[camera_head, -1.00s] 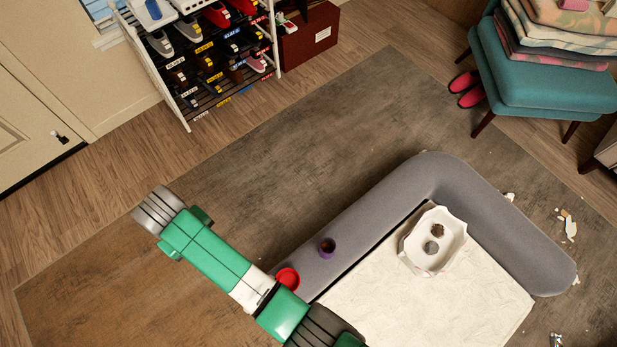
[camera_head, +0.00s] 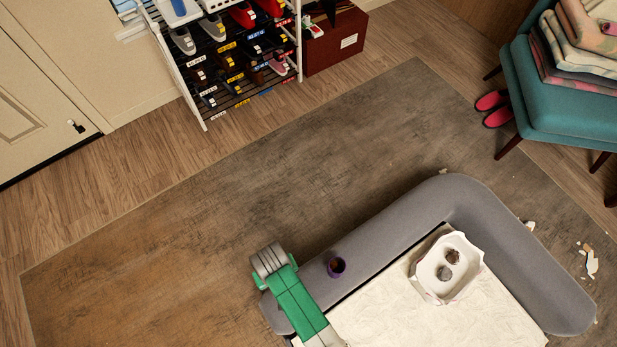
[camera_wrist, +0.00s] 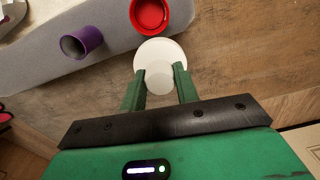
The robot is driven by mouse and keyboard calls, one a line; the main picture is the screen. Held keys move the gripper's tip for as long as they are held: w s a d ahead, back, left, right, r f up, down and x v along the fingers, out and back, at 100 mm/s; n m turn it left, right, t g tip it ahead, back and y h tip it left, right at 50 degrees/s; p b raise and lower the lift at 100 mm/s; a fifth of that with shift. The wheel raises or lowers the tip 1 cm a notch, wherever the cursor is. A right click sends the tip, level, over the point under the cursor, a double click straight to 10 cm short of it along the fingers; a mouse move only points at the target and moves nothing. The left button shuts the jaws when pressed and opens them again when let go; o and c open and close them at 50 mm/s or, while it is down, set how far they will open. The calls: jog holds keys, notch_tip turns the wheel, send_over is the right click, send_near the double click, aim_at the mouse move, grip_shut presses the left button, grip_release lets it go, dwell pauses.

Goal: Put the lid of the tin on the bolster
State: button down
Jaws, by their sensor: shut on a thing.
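A red round open tin (camera_wrist: 150,14) stands on the bolster just beyond the lid. The bolster also shows in the head view (camera_head: 405,215), an L around a cream pad. There, my gripper, the lid and the red tin are out of sight.
A purple cup (camera_head: 336,266) is on the bolster, also in the wrist view (camera_wrist: 82,42). A white tray (camera_head: 428,283) holding two dark lumps is on the cream pad (camera_head: 430,325). Pale shards (camera_head: 592,262) litter the rug at right. A shoe rack (camera_head: 225,60) stands at the back.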

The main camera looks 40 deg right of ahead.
jog(key=s+d+f+m+b, duration=0.1)
jog(key=s+f, duration=0.6)
jog(key=s, duration=0.4)
jog(key=s+d+f+m+b, duration=0.1)
jog(key=s+f+m, duration=0.1)
jog(key=s+f, duration=0.75)
jog(key=b, duration=0.7)
send_over(315, 284)
jog(key=shift+s+a, duration=0.15)
jog(key=shift+w+r, duration=0.1)
jog(key=shift+w, duration=0.1)
notch_tip(315, 284, down, 4)
jog(key=b, duration=0.3)
jog(key=shift+s+r, duration=0.1)
jog(key=shift+r, duration=0.15)
jog(key=shift+f, duration=0.15)
jog(key=c, duration=1.1)
grip_release()
jog(key=shift+o, duration=0.2)
